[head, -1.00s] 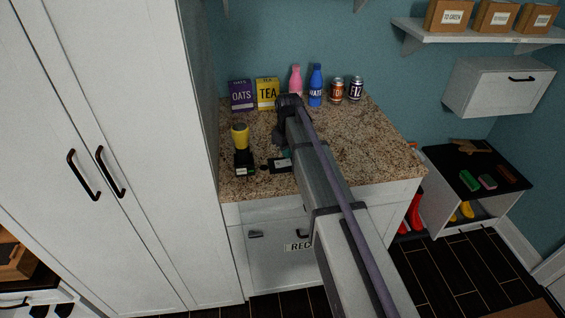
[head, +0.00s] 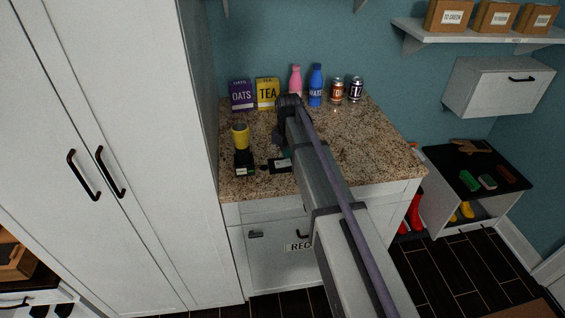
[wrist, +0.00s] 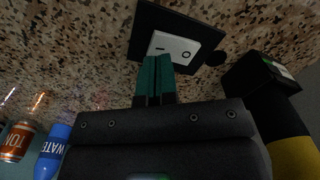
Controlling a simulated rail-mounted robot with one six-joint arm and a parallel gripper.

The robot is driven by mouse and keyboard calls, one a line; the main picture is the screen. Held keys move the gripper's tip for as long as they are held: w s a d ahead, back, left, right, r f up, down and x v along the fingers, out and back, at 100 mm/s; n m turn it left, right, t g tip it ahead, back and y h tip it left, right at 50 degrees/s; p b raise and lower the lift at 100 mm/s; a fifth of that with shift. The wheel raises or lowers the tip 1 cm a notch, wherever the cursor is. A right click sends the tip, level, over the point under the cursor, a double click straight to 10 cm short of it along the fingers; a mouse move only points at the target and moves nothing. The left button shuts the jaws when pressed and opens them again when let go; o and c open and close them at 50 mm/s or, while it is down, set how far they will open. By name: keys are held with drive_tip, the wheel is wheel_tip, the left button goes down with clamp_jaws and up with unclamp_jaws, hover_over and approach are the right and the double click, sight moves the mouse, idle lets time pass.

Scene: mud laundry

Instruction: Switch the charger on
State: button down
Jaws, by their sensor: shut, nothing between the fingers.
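A black switch box (wrist: 206,38) lies on the speckled counter, with a white rocker switch (wrist: 174,47) marked with a line at one end and a circle at the other. In the head view the box (head: 273,168) is partly hidden by my arm. My gripper (wrist: 156,61) is shut and empty, its teal fingertips at the near edge of the rocker, between the two marks. I cannot tell whether they touch it. The black charger base (head: 245,170) stands to the left in the head view, with a yellow-topped black device (head: 240,138) upright on it.
An oats box (head: 242,95), a tea box (head: 267,93), a pink bottle (head: 296,80), a blue water bottle (head: 316,85) and two cans (head: 337,90) stand along the wall. A tall white cabinet (head: 110,120) borders the counter's left. The counter's right side (head: 370,150) is clear.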

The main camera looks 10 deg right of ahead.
sight(288, 162)
drive_tip(key=shift+f+b, duration=1.3)
idle(0.6)
drive_tip(key=shift+r, duration=0.1)
wheel_tip(288, 162, up, 7)
drive_tip(key=p, duration=0.7)
drive_tip(key=shift+s+m, duration=0.15)
drive_tip(key=shift+m, duration=0.25)
drive_tip(key=s+a+m, duration=0.1)
drive_tip(key=s+m, duration=0.3)
drive_tip(key=s, duration=2.2)
drive_tip(key=shift+a+m, duration=0.3)
drive_tip(key=shift+a, duration=0.05)
